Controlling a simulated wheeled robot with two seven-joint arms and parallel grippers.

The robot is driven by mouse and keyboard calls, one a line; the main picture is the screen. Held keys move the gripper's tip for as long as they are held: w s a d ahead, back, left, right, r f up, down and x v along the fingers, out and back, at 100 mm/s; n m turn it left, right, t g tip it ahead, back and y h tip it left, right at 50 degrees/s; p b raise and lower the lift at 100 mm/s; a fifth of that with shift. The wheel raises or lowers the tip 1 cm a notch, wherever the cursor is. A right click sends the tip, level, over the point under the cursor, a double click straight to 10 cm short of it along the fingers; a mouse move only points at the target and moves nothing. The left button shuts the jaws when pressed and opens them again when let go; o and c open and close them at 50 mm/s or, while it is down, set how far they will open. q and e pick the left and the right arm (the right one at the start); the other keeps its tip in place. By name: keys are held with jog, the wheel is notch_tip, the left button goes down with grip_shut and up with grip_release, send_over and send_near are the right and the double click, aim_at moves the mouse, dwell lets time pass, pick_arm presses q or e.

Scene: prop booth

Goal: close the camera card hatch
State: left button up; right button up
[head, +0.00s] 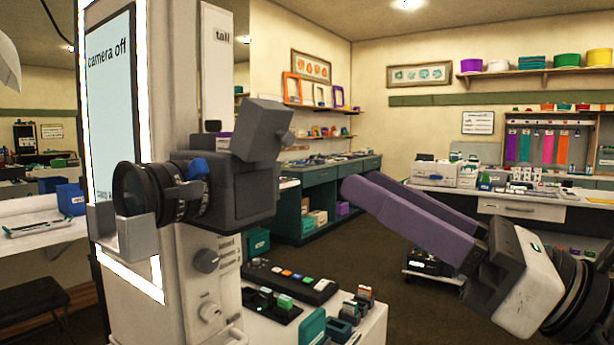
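The camera (215,205) is mounted on the pale booth column, its black lens (135,195) pointing left. A grey block-like flap (262,128) with a small knob stands tilted up at the top right of the dark camera body. It looks like the card hatch, standing open, but I cannot be sure. Any card slot is hidden from this side. My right gripper (360,181) comes in from the right with long purple fingers. Its fingertips are apart, empty, and to the right of the camera, not touching it. My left gripper is not in view.
The booth screen (111,105) reads "camera off". Below the camera, a white shelf (262,329) carries a button panel (290,281) and several small coloured items. Open floor lies behind my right gripper, with counters (328,183) along the back wall.

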aim_at(292, 139)
jog(key=p+x, duration=0.1)
jog(key=x, duration=0.3)
jog(key=p+x, duration=0.1)
jog(key=x, duration=0.4)
jog(key=shift+w+d+r, duration=0.1)
jog(key=shift+w+r, duration=0.1)
jog(key=shift+r, duration=0.1)
jog(key=shift+w+a+r, duration=0.1)
jog(key=shift+w+a, duration=0.2)
jog(key=shift+a, duration=0.1)
grip_shut()
